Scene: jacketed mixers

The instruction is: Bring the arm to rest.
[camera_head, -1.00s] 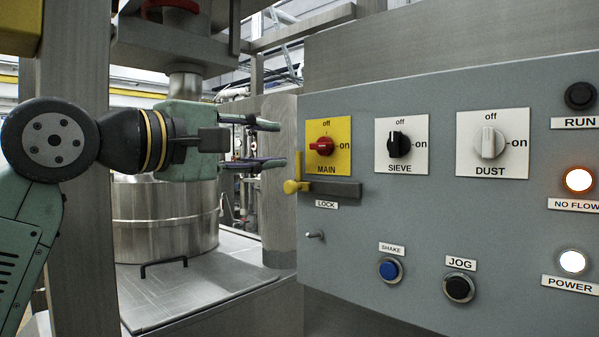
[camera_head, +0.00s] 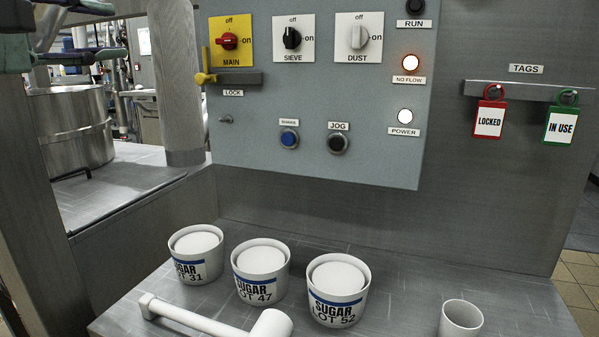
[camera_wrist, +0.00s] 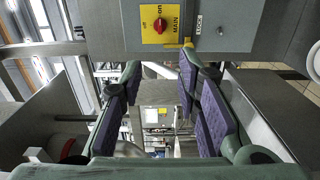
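My gripper (camera_head: 104,32) shows at the top left edge of the head view, left of the grey control panel (camera_head: 330,100) and partly cut off by the frame. In the wrist view my gripper (camera_wrist: 159,74) has its two purple-padded fingers spread apart with nothing between them. The red MAIN knob (camera_head: 229,41) on its yellow plate is beyond the fingertips, to their right in the head view; it also shows at the top of the wrist view (camera_wrist: 159,25). The fingers look apart from it.
A yellow LOCK handle (camera_head: 205,66) sits below MAIN. The bench bears several white items: tubs labelled SUGAR (camera_head: 262,272), a mallet (camera_head: 205,323) and an empty cup (camera_head: 460,320). A steel vessel (camera_head: 70,130) stands at left.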

